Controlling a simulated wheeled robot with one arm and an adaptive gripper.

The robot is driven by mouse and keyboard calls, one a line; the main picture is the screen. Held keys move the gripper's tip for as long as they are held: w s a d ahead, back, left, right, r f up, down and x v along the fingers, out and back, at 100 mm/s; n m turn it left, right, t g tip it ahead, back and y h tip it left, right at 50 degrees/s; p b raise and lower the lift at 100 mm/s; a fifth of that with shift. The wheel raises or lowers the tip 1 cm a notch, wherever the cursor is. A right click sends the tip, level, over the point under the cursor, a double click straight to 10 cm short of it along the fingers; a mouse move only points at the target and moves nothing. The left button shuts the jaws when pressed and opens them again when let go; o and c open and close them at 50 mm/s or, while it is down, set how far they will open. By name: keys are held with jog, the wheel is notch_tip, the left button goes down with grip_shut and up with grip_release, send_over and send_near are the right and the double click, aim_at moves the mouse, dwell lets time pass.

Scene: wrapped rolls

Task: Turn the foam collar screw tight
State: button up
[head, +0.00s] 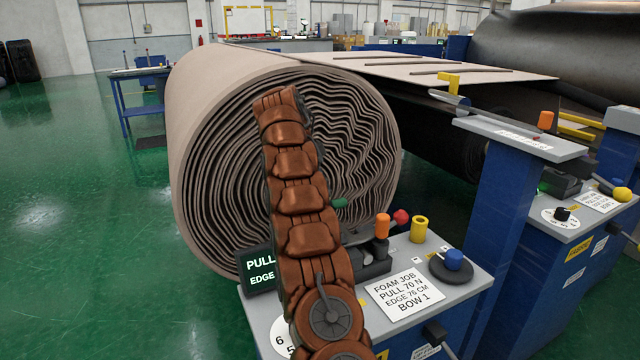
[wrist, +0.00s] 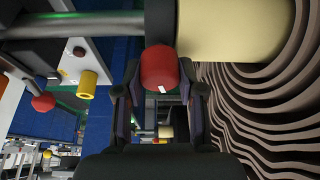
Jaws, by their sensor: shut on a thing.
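In the wrist view a red knob (wrist: 158,68) with a small white mark sticks out of a dark collar (wrist: 159,22); it appears to be the foam collar screw. A cream core (wrist: 235,28) extends right from the collar, and a grey bar runs to its left. My gripper (wrist: 161,86) is shut on the red knob, one finger on each side. How far the screw is in cannot be seen. In the head view my arm crosses the large foam roll (head: 215,150), and the gripper, collar and screw are hidden.
The roll's wavy layers (wrist: 265,105) are close on the wrist view's right. In the head view a console (head: 440,295) carries orange, red, yellow and blue controls and a card (head: 403,293) reading "FOAM JOB". A blue post (head: 505,200) stands to its right. Green floor (head: 80,240) is clear at left.

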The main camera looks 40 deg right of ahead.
jog(key=shift+m, duration=0.3)
dwell(0.5)
jog(key=o, duration=1.1)
jog(key=shift+o, duration=0.2)
jog(key=shift+n, duration=0.6)
